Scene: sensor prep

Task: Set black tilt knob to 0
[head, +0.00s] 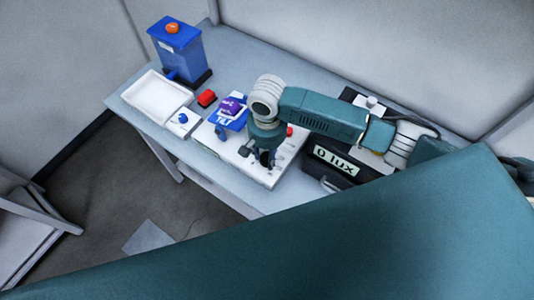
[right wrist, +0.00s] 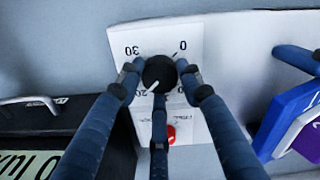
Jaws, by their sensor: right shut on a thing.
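The black tilt knob (right wrist: 159,73) is on a white dial plate (right wrist: 150,40) in the right wrist view. The labels 30, 0 and 20 can be read around it; the lower right label is mostly hidden by a finger. A white pointer mark on the knob points toward the lower left, near 20. My right gripper (right wrist: 160,80) has its fingers around the knob and is shut on it. In the head view my right gripper (head: 265,156) is over the white panel (head: 229,149) and hides the knob. My left gripper is not in view.
A red button (right wrist: 170,134) sits beside the dial. A blue TILT block with a purple part (head: 232,106) is behind the gripper. A black box reading 0 lux (head: 335,163) stands right.

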